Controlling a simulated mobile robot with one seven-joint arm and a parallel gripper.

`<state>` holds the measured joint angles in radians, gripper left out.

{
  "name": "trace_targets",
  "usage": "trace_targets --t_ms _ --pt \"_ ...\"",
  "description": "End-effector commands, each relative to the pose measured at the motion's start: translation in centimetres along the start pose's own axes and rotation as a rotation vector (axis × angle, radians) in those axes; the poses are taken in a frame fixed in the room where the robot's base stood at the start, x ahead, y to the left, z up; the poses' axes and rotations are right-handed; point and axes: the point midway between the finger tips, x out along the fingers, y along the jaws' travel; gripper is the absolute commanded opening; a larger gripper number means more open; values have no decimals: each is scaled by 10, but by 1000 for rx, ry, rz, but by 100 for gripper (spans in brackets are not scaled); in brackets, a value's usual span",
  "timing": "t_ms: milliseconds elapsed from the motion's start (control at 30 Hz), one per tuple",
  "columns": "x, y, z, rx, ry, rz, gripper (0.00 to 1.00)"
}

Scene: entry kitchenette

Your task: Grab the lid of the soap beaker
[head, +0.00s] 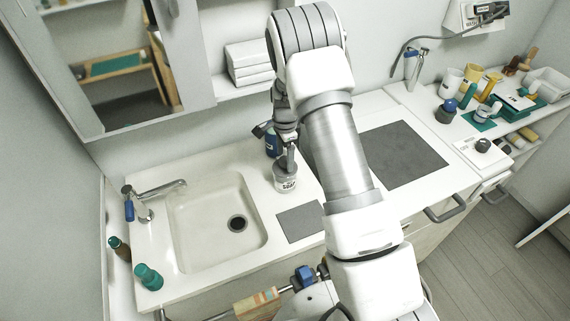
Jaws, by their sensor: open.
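The soap beaker (286,184) is a small white pot with dark lettering. It stands upright on the white counter, just right of the sink. My gripper (287,166) points down directly over the top of the beaker. Its fingers are open and at or just above the lid; whether they touch it cannot be told. The lid is mostly hidden by the fingers and is too small to make out clearly.
The sink (205,240) lies to the left, with a tap (150,195). A grey mat (300,221) lies in front. A dark grey panel (403,153) is on the right counter.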

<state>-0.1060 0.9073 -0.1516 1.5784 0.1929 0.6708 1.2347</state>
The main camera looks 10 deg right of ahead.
Motion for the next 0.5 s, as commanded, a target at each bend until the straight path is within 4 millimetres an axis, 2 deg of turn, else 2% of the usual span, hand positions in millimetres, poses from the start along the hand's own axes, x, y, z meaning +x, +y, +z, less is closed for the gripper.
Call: trace_targets --t_ms 300,500 --pt "6 0 0 0 0 -2 80" --pt "6 0 0 0 0 -1 44"
